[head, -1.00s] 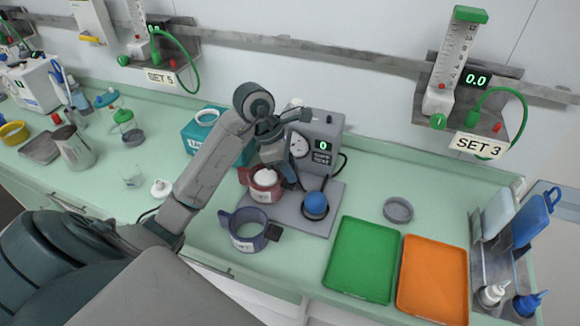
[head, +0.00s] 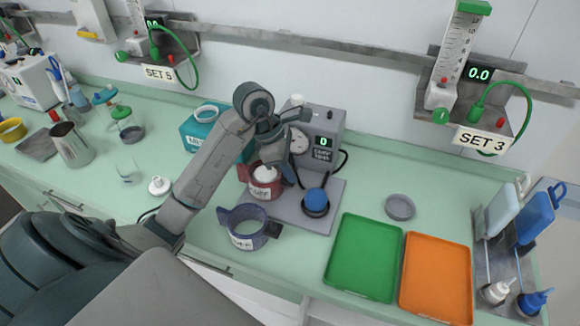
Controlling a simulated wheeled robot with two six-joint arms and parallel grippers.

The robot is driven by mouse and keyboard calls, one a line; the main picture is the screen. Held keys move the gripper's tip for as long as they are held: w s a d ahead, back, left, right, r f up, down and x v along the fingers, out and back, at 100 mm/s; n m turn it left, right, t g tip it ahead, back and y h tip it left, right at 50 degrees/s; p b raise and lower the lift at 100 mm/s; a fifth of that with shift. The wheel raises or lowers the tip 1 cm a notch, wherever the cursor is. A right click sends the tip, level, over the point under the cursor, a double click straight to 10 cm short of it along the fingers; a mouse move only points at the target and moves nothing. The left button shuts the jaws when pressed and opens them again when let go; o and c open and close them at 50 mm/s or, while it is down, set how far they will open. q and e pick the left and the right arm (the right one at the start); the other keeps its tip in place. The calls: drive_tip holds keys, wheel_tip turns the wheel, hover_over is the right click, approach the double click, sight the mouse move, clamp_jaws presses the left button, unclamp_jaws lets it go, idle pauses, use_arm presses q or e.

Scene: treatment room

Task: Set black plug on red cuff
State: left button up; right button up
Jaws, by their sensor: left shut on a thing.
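The red cuff (head: 262,191) stands upright on the counter at the left edge of the grey gauge unit (head: 325,150), with a white round piece in its top. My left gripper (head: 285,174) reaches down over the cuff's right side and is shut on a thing. Its fingers hide most of that thing, which looks to be the black plug. A thin dark line shows just right of the fingers. I cannot tell whether the plug touches the cuff. My right gripper is not in view.
A blue-violet cuff (head: 247,228) stands in front of the red one. A blue bulb (head: 316,200) sits on the unit's base. A green tray (head: 362,258) and orange tray (head: 436,276) lie to the right. A teal box (head: 203,130) stands behind my arm.

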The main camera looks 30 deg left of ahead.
use_arm(q)
drive_tip(key=shift+f+b, duration=0.1)
drive_tip(key=shift+b, duration=0.35)
idle(0.3)
drive_tip(key=o, duration=1)
drive_tip(key=shift+o, duration=0.2)
drive_tip(key=shift+r+p, duration=0.85)
drive_tip(key=shift+r, duration=0.1)
wheel_tip(320, 180, up, 5)
drive_tip(key=p, duration=0.5)
drive_tip(key=shift+r, duration=0.15)
